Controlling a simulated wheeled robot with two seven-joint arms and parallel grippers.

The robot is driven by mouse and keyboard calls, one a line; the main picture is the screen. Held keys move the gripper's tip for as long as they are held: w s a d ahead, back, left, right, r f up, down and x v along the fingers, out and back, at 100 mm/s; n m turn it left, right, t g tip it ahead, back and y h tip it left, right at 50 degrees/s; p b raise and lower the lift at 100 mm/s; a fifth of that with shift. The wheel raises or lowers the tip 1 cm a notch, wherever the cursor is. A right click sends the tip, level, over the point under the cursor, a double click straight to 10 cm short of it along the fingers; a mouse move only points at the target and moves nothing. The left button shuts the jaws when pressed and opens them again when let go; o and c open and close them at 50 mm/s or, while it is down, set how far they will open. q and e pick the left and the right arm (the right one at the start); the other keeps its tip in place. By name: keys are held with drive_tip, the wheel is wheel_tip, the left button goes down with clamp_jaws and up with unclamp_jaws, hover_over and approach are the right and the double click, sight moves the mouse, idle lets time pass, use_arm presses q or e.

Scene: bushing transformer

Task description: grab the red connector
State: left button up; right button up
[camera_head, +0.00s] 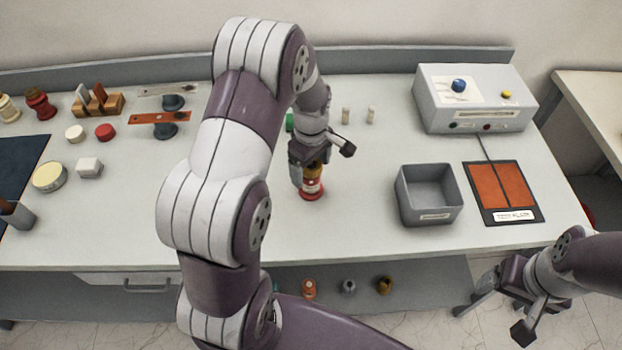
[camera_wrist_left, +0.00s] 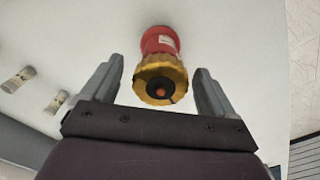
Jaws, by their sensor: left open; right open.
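The red connector (camera_head: 312,186) stands upright on the white bench, below my left gripper. It has a red body and a yellow-gold top with a dark centre. In the left wrist view the red connector (camera_wrist_left: 160,62) shows between the fingertips, its gold end toward the camera. My left gripper (camera_head: 318,160) is open, with its fingers pointing down around the connector's top; it also shows in the left wrist view (camera_wrist_left: 160,80). A gap shows on each side, with no finger clearly touching it. My right gripper (camera_head: 497,308) is open and empty, in front of the bench at the lower right.
A grey bin (camera_head: 430,196) and a pad with orange panels (camera_head: 499,188) lie to the right. A white control box (camera_head: 474,98) stands behind them. Small pale cylinders (camera_head: 346,116) stand behind the connector. Several parts crowd the left side. The bench right of the connector is clear.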

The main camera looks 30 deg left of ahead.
use_arm(q)
drive_tip(key=shift+s, duration=0.1)
clamp_jaws()
drive_tip(key=shift+r, duration=0.1)
